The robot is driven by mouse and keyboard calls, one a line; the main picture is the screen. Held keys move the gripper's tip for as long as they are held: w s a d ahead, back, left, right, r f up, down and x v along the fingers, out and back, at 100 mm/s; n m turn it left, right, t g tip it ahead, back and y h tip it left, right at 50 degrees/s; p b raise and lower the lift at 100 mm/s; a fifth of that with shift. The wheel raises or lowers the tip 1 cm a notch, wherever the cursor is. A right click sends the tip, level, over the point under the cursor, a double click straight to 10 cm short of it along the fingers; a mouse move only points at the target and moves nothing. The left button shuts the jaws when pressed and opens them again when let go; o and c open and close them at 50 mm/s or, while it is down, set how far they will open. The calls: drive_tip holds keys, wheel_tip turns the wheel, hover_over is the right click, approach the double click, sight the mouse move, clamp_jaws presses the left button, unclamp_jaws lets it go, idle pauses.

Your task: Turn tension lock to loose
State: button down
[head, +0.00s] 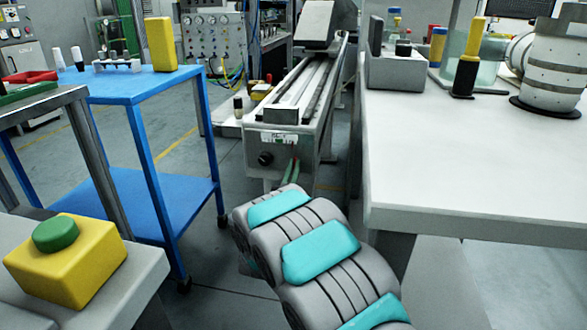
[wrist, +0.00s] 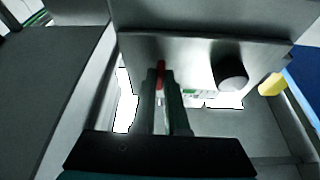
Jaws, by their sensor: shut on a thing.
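A narrow red lever (wrist: 160,75), which appears to be the tension lock, is on the grey front face of the label magazine (wrist: 195,55). My gripper (wrist: 163,85) is shut on the red lever, one dark green finger on each side of it. The fingers hide much of the lever, so its exact angle is hard to tell. In the head view my gripper (head: 290,170) is at the right part of the front of the magazine (head: 305,110). A black round knob (head: 265,158) is beside it, also seen in the wrist view (wrist: 232,78). A small label plate (head: 279,137) is above the knob.
A blue cart (head: 130,88) with a yellow block (head: 161,44) stands at left. A white table (head: 470,150) with several items is close on the right. A yellow box with a green button (head: 55,236) is at front left. Floor shows between cart and magazine.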

drive_tip(key=c, duration=0.9)
unclamp_jaws()
drive_tip(key=shift+c, duration=0.2)
drive_tip(key=v, duration=0.7)
drive_tip(key=shift+s+f+b, duration=0.15)
drive_tip(key=shift+s+b, duration=0.2)
drive_tip(key=shift+b, duration=0.05)
drive_tip(key=shift+a, duration=0.15)
